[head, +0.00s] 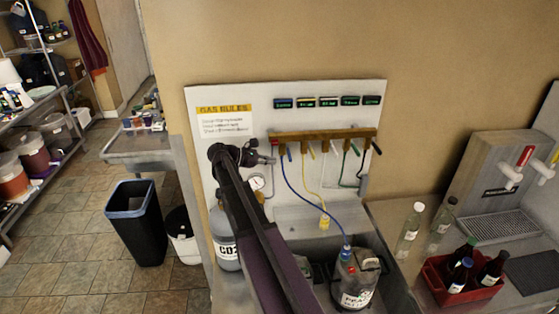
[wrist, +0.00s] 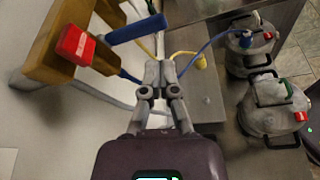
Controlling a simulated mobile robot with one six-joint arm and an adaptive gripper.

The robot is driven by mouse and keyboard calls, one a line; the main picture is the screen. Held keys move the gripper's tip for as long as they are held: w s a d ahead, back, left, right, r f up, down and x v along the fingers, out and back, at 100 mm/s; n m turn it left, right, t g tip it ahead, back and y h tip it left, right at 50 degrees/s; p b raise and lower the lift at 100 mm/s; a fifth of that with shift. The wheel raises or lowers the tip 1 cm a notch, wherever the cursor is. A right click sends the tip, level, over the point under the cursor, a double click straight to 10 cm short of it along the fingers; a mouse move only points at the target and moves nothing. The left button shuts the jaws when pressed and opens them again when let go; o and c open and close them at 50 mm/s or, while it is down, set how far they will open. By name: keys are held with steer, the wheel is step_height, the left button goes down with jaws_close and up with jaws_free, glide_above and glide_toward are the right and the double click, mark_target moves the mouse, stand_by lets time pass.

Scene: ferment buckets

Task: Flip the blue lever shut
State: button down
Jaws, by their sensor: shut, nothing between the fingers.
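The blue lever (wrist: 138,28) is a thick blue bar sticking out from the wooden-brown manifold (wrist: 55,75) in the wrist view. It also shows in the head view as a short blue stick (head: 289,153) near the manifold's left end. My gripper (wrist: 158,68) is shut and empty, its fingertips just below the lever in the wrist picture; contact cannot be told. In the head view my gripper (head: 268,159) is just left of the lever, under the manifold's left end. A red block (wrist: 75,43) sits on that end. A blue hose runs down from below it.
Yellow, white, green and black levers follow along the manifold (head: 325,135) to the right, with hoses hanging below. A gauge (head: 257,182) is beneath my gripper. Kegs (head: 355,280) stand in the basin below. Bottles and a red crate (head: 463,288) are at right.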

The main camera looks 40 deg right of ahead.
steer(key=shift+w+p+v, duration=0.2)
steer(key=shift+p+v, duration=0.35)
steer(key=shift+v, duration=1.65)
steer(key=s+a+f+m+t+y+b, duration=0.2)
steer(key=s+a+f+m+y+b, duration=0.2)
steer(key=s+a+f, duration=0.4)
steer(key=s+a+f+m+t+y+b, duration=0.3)
steer(key=s+a+f+m+y+b, duration=0.2)
steer(key=a+f, duration=1.1)
steer(key=s+a+y+b, duration=0.2)
steer(key=s+a+y, duration=0.1)
steer(key=a+y, duration=0.1)
steer(key=shift+s+a+f+b, duration=0.15)
steer(key=shift+s+a+b, duration=0.15)
steer(key=shift+a, duration=0.6)
steer(key=shift+d, duration=0.15)
